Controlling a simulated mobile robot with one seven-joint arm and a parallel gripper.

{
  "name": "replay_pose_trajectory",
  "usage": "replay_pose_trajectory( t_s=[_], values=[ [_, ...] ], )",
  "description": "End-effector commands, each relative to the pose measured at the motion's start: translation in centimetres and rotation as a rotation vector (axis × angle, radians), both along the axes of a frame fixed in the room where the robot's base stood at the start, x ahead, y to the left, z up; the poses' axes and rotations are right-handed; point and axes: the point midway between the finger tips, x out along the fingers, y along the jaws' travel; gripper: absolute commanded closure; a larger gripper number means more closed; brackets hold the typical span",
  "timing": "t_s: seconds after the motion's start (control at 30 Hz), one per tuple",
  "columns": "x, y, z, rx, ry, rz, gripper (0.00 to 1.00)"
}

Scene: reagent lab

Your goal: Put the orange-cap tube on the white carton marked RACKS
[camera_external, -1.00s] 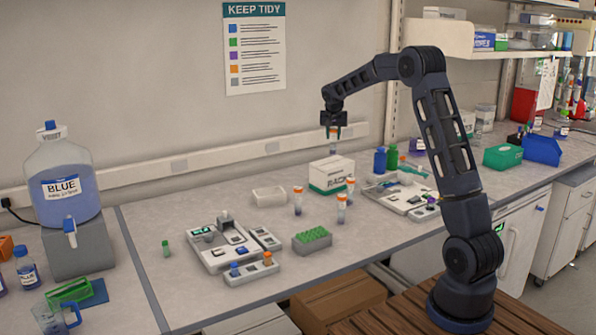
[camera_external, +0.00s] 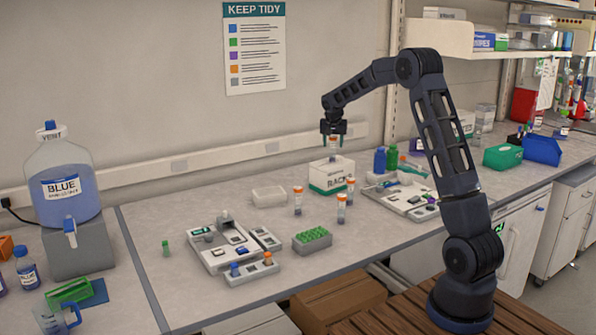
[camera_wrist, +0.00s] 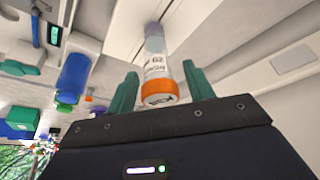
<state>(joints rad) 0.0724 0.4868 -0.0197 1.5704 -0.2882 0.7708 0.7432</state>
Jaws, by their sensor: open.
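An orange-cap tube (camera_external: 333,157) stands upright on top of the white carton (camera_external: 327,184) marked RACKS, which has a green band. My gripper (camera_external: 333,141) is just above the carton, fingers pointing down, open on either side of the tube's upper part. In the wrist view the tube (camera_wrist: 155,66), with a white printed label and orange cap, lies between the spread green fingers of my gripper (camera_wrist: 160,90), with a gap on both sides. Its far end meets a pale surface.
Other orange-cap tubes (camera_external: 298,201) (camera_external: 342,209) stand on the bench in front of the carton. A white tray (camera_external: 270,196) lies to its left. Blue and green bottles (camera_external: 380,159) and an instrument board (camera_external: 405,198) are to its right.

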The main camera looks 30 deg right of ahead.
Motion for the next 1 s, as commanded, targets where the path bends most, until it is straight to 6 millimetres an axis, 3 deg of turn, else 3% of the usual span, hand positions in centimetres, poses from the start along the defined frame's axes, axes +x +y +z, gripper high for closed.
replay_pose_trajectory(
  t_s=[0.27, 0.7, 1.0],
  values=[
    [-0.5, 0.4, 2.0, 0.0, -0.002, 0.0, 0.48],
    [-2.9, 2.3, 9.4, 0.0, -0.003, 0.001, 0.48],
    [-3.9, 2.9, 11.6, 0.0, -0.001, 0.004, 0.48]
  ],
)
